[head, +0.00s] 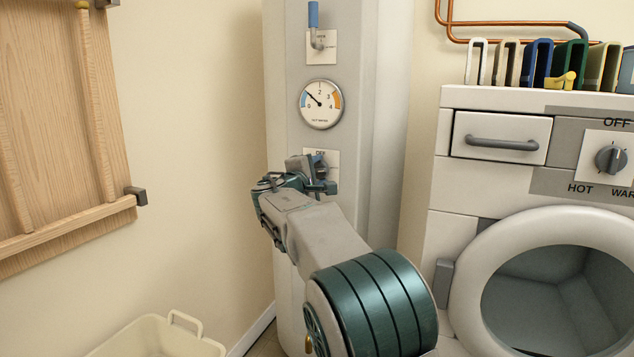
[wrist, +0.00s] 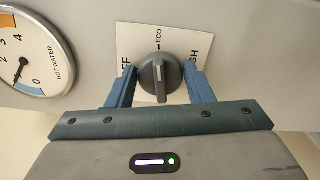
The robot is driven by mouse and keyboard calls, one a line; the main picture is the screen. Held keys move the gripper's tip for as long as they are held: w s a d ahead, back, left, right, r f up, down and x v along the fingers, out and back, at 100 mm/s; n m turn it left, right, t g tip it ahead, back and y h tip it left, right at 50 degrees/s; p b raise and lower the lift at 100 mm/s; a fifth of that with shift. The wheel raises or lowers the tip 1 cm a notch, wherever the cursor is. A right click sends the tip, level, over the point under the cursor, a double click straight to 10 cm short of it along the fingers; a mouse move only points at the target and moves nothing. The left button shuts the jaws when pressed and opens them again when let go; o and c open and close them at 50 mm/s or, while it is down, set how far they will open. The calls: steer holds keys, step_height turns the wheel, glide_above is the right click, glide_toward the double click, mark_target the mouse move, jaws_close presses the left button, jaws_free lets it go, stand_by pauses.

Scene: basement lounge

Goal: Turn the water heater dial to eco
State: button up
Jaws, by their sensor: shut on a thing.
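The water heater dial (wrist: 160,82) is a dark grey round knob with a raised ridge, on a white plate (wrist: 148,40). In the wrist view its ridge runs up and down, with the white line on its upper part, toward the ECO mark. OFF is on its left and HIGH, partly hidden, on its right. My gripper (wrist: 160,88) is shut on the dial, a blue finger on each side. In the head view my gripper (head: 318,180) is at the heater (head: 350,215) front and hides most of the dial; the plate's OFF label shows above it.
A hot water gauge (head: 320,104) and a blue-handled valve (head: 314,22) are above the dial. A washer (head: 492,185) with an open round door stands right. A cream basket (head: 165,335) is low left, and a wooden rack (head: 60,120) hangs on the left wall.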

stand_by(0.4)
steer(key=o, duration=1)
steer(key=shift+a, duration=0.1)
steer(key=shift+c, duration=0.2)
steer(key=p+v, duration=0.1)
steer(key=v, duration=1.2)
steer(key=shift+s+p, duration=0.3)
steer(key=shift+s, duration=0.1)
steer(key=shift+r, duration=0.1)
